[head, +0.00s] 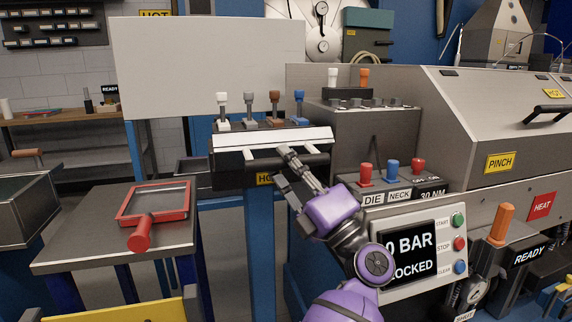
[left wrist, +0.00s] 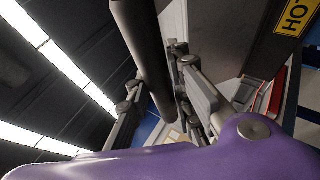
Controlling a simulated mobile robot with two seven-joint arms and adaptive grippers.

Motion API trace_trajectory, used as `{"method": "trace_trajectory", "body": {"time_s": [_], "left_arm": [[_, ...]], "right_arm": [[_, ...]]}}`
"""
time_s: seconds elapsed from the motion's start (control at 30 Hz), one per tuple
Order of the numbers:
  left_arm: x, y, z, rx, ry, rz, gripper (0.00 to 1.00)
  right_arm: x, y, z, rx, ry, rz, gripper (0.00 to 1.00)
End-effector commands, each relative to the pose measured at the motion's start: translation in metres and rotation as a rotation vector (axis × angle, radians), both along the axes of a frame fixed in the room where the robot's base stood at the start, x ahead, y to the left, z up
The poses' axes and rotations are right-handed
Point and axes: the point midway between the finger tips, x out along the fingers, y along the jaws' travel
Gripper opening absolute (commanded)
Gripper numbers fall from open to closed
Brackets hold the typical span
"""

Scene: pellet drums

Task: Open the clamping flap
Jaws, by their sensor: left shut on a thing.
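The clamping flap (head: 262,141) looks like a pale plate across the front of a dark block, below a row of levers. A dark round bar (head: 316,159) runs along its front, on pale brackets. My left gripper (head: 290,158) is at this bar, right of its middle, and is shut on it. In the left wrist view the bar (left wrist: 148,55) passes between the two fingers of the left gripper (left wrist: 157,105). The flap looks lowered, but its exact angle is hard to tell. My right gripper is in neither view.
Several coloured levers (head: 260,115) stand just above the flap. A control panel (head: 413,245) with a screen and buttons is at the right, close to my arm. A red frame with a handle (head: 157,202) lies on the side table (head: 80,235) at the left.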

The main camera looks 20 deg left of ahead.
Motion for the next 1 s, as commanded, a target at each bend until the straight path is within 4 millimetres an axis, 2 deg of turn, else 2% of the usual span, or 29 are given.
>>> {"method": "trace_trajectory", "body": {"time_s": [0.03, 0.23, 0.5, 0.83, 0.87, 1.0], "left_arm": [[0.000, -0.001, -0.012, 0.018, -0.014, 0.004, 0.00], [-0.005, -0.004, -0.022, 0.060, -0.081, 0.004, 0.00], [-0.007, -0.004, -0.024, 0.081, -0.115, 0.005, 0.00], [-0.007, -0.004, -0.023, 0.081, -0.117, 0.005, 0.00], [-0.007, -0.004, -0.023, 0.081, -0.117, 0.005, 0.21], [-0.007, -0.004, -0.023, 0.080, -0.116, 0.005, 0.39]], "right_arm": [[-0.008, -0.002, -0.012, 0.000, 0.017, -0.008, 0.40], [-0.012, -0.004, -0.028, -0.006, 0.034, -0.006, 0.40], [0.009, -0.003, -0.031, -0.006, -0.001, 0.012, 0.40], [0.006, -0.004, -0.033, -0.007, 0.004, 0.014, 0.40], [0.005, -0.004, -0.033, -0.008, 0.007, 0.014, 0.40], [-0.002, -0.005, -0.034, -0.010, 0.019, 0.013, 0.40]]}}
